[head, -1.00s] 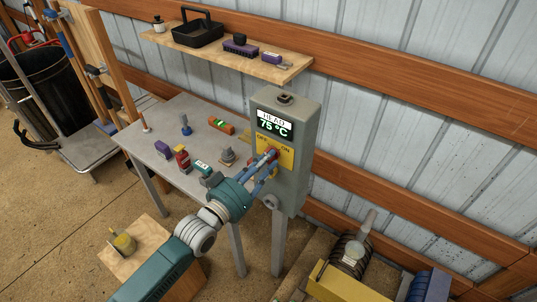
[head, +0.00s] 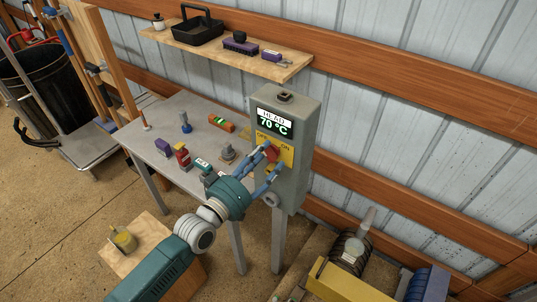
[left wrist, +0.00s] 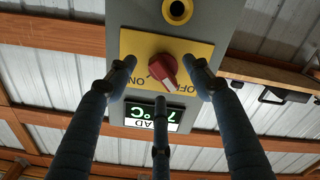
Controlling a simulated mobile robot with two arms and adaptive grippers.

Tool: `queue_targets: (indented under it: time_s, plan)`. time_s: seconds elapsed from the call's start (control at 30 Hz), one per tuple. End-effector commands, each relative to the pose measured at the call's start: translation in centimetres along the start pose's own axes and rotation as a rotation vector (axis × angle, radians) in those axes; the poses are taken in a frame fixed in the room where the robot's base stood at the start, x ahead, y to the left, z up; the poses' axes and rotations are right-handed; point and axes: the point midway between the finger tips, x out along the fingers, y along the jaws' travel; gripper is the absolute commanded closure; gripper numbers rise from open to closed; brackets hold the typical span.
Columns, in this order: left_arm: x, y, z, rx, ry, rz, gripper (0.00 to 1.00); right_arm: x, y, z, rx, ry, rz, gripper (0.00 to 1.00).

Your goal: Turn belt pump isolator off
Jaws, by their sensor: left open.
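The belt pump isolator is a red rotary knob (head: 272,152) on a yellow plate (head: 289,154) marked OFF and ON, on the front of a grey box (head: 297,112). My left gripper (head: 274,158) is open in front of the plate, with its fingers spread about the knob. In the left wrist view the knob (left wrist: 163,69) sits between the spread fingertips, with a gap on each side. The plate appears upside down there, ON at left and OFF at right. The display (head: 275,122) reads 70 °C.
A grey table (head: 160,115) with small tools and bottles stands left of the box. A wooden shelf (head: 270,70) with a black tray (head: 197,30) hangs above. A yellow machine (head: 340,283) stands at lower right. A round keyed fitting (left wrist: 177,10) is on the box.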

Motion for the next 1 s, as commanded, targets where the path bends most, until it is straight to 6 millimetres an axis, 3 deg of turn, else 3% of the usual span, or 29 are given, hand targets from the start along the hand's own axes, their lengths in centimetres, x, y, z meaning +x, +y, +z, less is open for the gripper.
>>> queue_targets:
  time_s: [0.6,1.0]
  plan:
    - [-5.0,0.0,-0.1,0.001,-0.001,-0.002,0.49,-1.7,0.0,-0.2,0.001,0.0,0.0,0.6]
    - [-5.8,0.0,0.0,0.001,0.0,0.0,0.49,-1.9,0.0,-0.2,0.001,0.0,0.0,0.6]
